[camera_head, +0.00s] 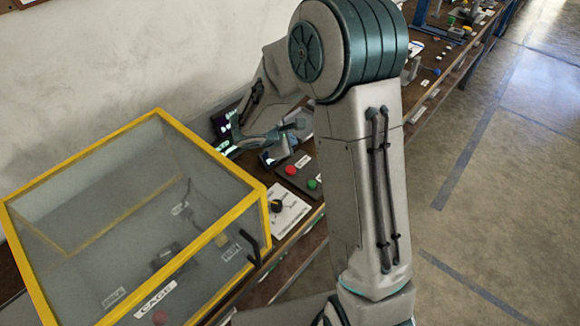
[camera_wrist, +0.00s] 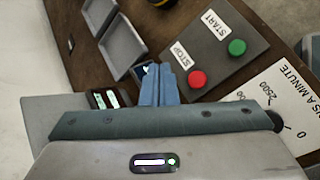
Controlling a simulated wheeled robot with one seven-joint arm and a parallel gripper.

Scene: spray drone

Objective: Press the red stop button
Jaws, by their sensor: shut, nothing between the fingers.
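The red stop button (camera_wrist: 197,79) sits on a dark control plate (camera_wrist: 212,62) beside a white STOP label. In the head view the red button (camera_head: 291,170) is on the bench between the yellow-framed cage and my arm. The green start button (camera_wrist: 237,47) is on the same plate, with a START label; it also shows in the head view (camera_head: 312,184). My gripper (camera_wrist: 160,72) has its blue fingers together and empty. In the wrist view the fingertips appear just left of the red button, apart from it in the picture; their height above it is unclear.
The yellow-framed clear cage (camera_head: 186,135) stands at the left of the bench. A white card with a black dial (camera_wrist: 278,118) lies right of the plate. Grey trays (camera_wrist: 122,47) lie beyond the fingers. A lit screen (camera_head: 224,128) stands near the wall.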

